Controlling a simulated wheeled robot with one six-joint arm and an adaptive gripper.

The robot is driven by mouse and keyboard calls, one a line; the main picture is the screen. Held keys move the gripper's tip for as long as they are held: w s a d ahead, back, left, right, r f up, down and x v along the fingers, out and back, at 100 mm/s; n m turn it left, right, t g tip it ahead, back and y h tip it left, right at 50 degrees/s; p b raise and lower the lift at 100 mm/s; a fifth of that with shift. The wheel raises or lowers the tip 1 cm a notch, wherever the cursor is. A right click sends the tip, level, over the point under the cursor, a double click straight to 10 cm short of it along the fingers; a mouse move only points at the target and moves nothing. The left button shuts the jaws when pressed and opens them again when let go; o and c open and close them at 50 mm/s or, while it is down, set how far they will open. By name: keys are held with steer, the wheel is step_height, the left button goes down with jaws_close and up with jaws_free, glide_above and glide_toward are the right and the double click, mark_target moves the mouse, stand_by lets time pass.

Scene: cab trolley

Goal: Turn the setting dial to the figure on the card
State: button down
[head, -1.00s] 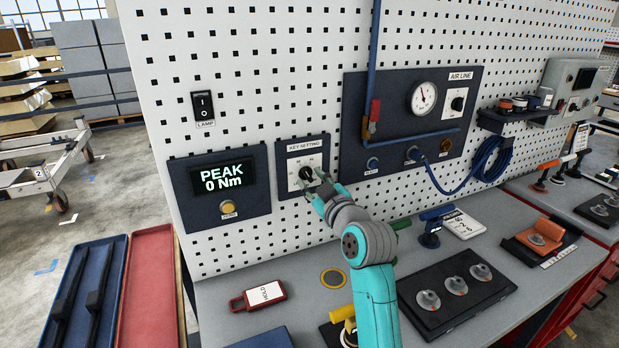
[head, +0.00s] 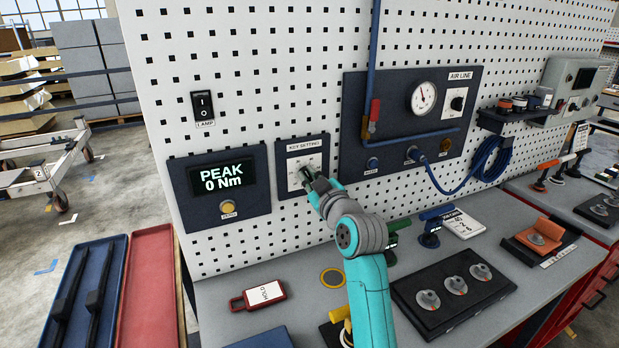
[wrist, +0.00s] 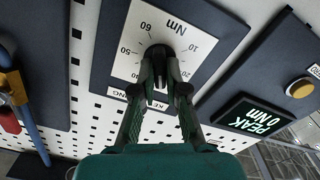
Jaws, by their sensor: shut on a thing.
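The key-setting dial is a black knob on a white plate (head: 296,163) with a dark surround, fixed to the pegboard. In the wrist view the knob (wrist: 157,49) sits amid printed figures, with 50 and 60 on one side and 10 on the other, under "Nm". My gripper (wrist: 159,78) is shut on the knob, and its fingers hide part of the knob and the lower scale. The pointer's exact setting cannot be told. In the head view my gripper (head: 308,177) covers the knob. A white card (head: 462,224) lies on the bench, its figures too small to read surely.
A display panel (head: 186,207) reading "PEAK 0 Nm" is close left of the dial. The air-line panel (head: 352,133) is to the right. Below are a red-edged hold tag (head: 265,294) and a black tray (head: 425,321) of round pieces.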

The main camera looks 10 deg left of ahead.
steer(key=shift+m, duration=0.3)
steer(key=m, duration=0.5)
steer(key=shift+d, duration=0.1)
steer(key=shift+w+d+m, duration=0.1)
steer(key=shift+w+m, duration=0.05)
steer(key=shift+m, duration=2.25)
steer(key=c, duration=1.2)
jaws_free()
steer(key=v, duration=1.2)
